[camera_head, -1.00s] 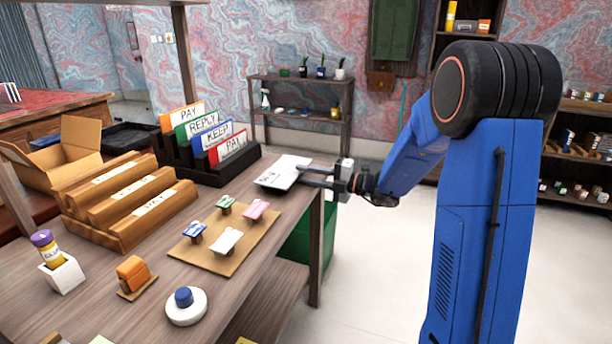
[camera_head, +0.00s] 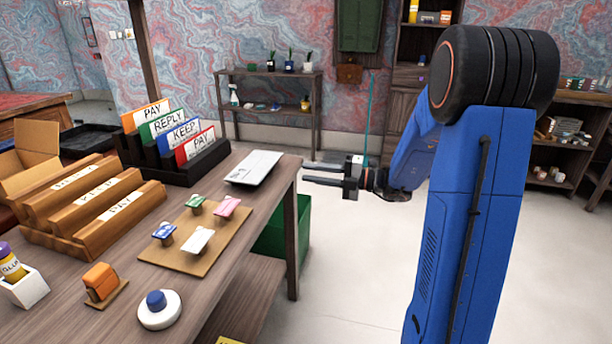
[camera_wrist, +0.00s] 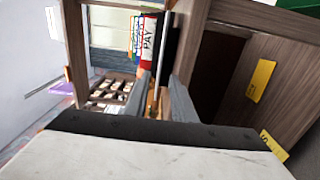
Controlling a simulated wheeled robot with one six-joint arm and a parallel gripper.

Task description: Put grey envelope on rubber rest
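A pale grey-white flat piece (camera_head: 254,168) with faint marks, which looks like the envelope, lies near the table's far right corner in the head view. A thin dark edge shows along it; I cannot tell whether that is the rubber rest under it. My gripper (camera_head: 304,173) is to its right, just beyond the table edge, pointing left. Its two fingers are apart with nothing seen between them, and it does not touch the piece. In the wrist view my gripper's fingers (camera_wrist: 160,85) are also apart. The envelope is not clearly seen there.
A wooden sorter (camera_head: 90,205), a mat with several small stamps (camera_head: 178,258), an orange item (camera_head: 101,280) and a white round item (camera_head: 159,313) occupy the table. A green bin (camera_head: 272,235) stands below the table edge.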

